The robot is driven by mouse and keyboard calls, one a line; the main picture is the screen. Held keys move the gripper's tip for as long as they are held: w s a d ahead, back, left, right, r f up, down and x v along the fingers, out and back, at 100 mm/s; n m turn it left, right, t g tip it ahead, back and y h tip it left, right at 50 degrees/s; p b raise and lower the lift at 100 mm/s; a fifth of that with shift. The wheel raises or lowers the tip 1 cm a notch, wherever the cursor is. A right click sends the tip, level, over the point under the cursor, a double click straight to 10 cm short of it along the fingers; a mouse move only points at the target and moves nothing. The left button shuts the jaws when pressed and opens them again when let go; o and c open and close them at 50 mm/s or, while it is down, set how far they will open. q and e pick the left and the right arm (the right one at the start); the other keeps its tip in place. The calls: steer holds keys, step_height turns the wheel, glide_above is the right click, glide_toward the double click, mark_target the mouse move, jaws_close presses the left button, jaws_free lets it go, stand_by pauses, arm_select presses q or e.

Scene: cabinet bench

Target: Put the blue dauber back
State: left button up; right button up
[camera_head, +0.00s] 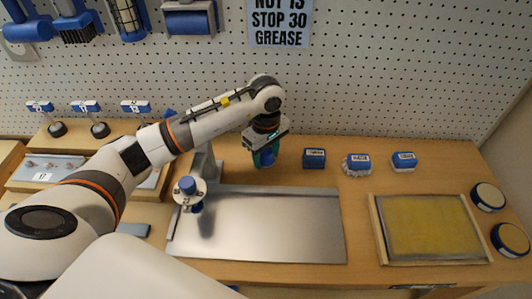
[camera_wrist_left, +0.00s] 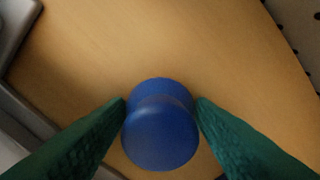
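My left gripper (camera_head: 264,158) is over the back of the bench, left of a row of blue-topped blocks. It points down. Between its green fingers is a rounded blue knob, which I take for the blue dauber (camera_wrist_left: 160,135). In the left wrist view the fingertips (camera_wrist_left: 161,104) meet the knob's two sides, so the gripper looks shut on it. The knob's lower part is hidden, and I cannot tell whether it touches the bench. My right gripper is not in view.
A metal plate (camera_head: 270,225) lies in front of the gripper. A stand with a blue knob (camera_head: 187,185) is at its left. Blue-topped blocks (camera_head: 315,157) line the back. A yellow framed pad (camera_head: 430,226) and round blue-rimmed pads (camera_head: 488,197) are at right. Pegboard rises behind.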

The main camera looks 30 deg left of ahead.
mark_target(266, 151)
arm_select(q)
steer(key=shift+o, duration=1.4)
steer(key=shift+r, duration=0.15)
step_height(266, 151, up, 11)
steer(key=shift+f+b, duration=0.2)
steer(key=shift+b, duration=0.4)
steer(key=shift+r, duration=0.75)
